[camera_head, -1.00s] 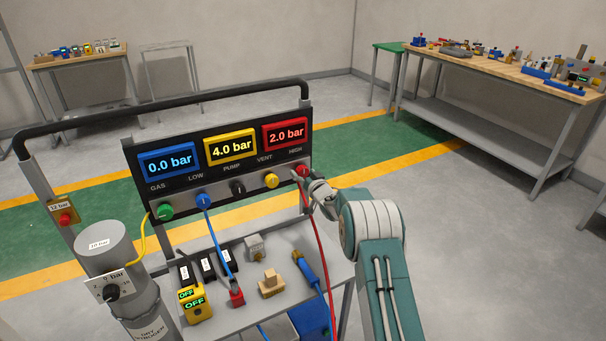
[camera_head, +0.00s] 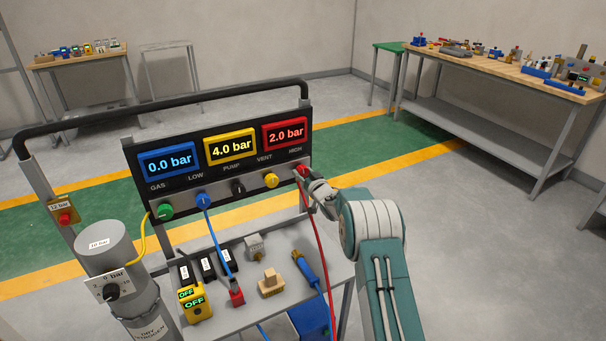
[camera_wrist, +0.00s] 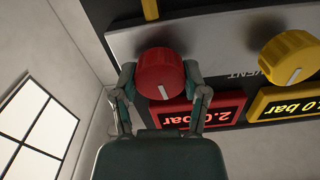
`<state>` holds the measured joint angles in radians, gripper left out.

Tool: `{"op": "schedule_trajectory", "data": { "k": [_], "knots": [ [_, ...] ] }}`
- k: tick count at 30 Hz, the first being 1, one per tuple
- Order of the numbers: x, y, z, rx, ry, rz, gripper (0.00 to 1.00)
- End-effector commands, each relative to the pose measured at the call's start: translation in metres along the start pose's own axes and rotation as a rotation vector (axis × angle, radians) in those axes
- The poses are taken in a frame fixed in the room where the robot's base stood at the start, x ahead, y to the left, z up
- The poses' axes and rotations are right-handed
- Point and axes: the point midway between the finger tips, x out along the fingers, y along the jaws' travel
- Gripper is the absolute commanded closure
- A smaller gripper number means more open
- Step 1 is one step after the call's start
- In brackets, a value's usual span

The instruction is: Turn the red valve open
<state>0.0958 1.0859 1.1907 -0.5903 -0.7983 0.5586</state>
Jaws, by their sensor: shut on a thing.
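The red valve (camera_wrist: 160,73) is a round knob with a white pointer line on the panel, under the HIGH label. In the wrist view the fingers of my gripper (camera_wrist: 161,82) are on either side of it, shut on it. The pointer line shows near the knob's edge toward the red display. In the head view my gripper (camera_head: 309,184) reaches the right end of the panel and partly hides the red valve (camera_head: 299,170). The red display (camera_head: 286,134) above it reads 2.0 bar.
The yellow vent knob (camera_head: 271,180) is the nearest neighbour on the panel, with black, blue and green knobs further left. A red hose (camera_head: 319,245) hangs below the red valve. The cart top holds a yellow box (camera_head: 196,305) reading OFF and small blocks.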

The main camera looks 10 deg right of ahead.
Motion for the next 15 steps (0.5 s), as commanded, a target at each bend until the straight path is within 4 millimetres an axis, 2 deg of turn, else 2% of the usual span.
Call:
{"op": "schedule_trajectory", "data": {
  "k": [15],
  "knots": [
    [0.0005,-0.0009,-0.0006,-0.468,0.001,0.001,0.9]
  ]
}}
